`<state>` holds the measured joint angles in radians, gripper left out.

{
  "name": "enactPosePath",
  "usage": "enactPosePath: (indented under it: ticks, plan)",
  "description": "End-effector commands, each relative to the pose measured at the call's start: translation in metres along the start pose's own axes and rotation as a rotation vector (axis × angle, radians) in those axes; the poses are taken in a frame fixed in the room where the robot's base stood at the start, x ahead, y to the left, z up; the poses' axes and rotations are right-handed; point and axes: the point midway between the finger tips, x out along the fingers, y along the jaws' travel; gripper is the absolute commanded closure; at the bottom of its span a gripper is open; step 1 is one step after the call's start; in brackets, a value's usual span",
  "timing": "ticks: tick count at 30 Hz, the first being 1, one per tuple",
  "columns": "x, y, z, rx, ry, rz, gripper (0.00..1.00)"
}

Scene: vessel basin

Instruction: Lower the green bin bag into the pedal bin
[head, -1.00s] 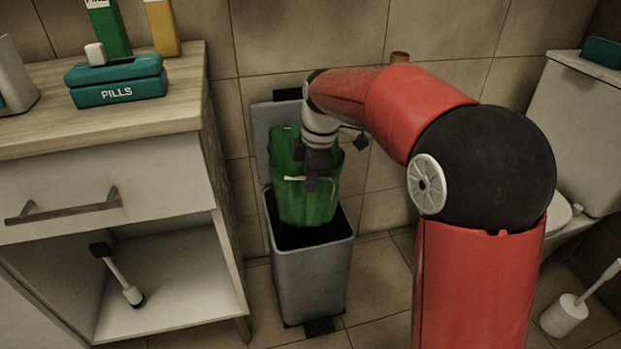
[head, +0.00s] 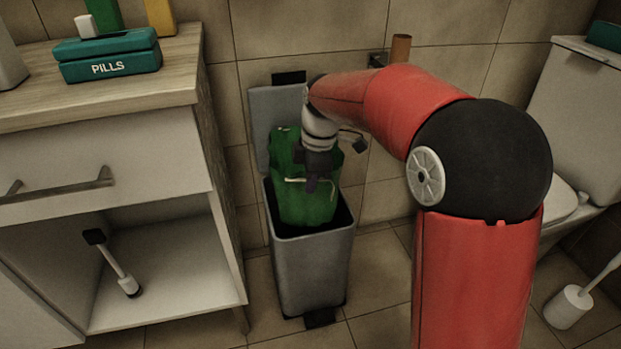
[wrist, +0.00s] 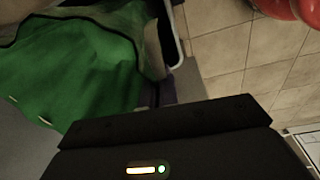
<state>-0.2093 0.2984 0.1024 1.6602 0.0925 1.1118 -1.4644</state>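The green bin bag (head: 293,200) hangs upright with its lower part inside the mouth of the grey pedal bin (head: 312,272); its upper part stands above the rim. The bin's lid (head: 272,112) is open, tilted back towards the wall. My gripper (head: 312,184) is at the front upper part of the bag, by its pale tie, and appears shut on it; the fingertips are partly hard to make out. In the wrist view, the bag (wrist: 75,75) fills the left side, with the bin's rim (wrist: 179,50) beside it. The bag's bottom is hidden in the bin.
A white cabinet (head: 105,165) with an open lower shelf stands close left of the bin, carrying a teal pill box (head: 108,57). A toilet (head: 575,120) and brush (head: 570,302) are at the right. A brown roll (head: 400,49) is on the tiled wall behind my arm.

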Motion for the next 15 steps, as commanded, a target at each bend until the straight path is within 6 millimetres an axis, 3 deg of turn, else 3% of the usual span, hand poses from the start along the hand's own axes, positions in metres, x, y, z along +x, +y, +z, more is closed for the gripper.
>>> enactPosePath:
  ticks: [15]
  plan:
    - [0.028,-0.002,0.003,0.0,0.0,0.0,1.0]
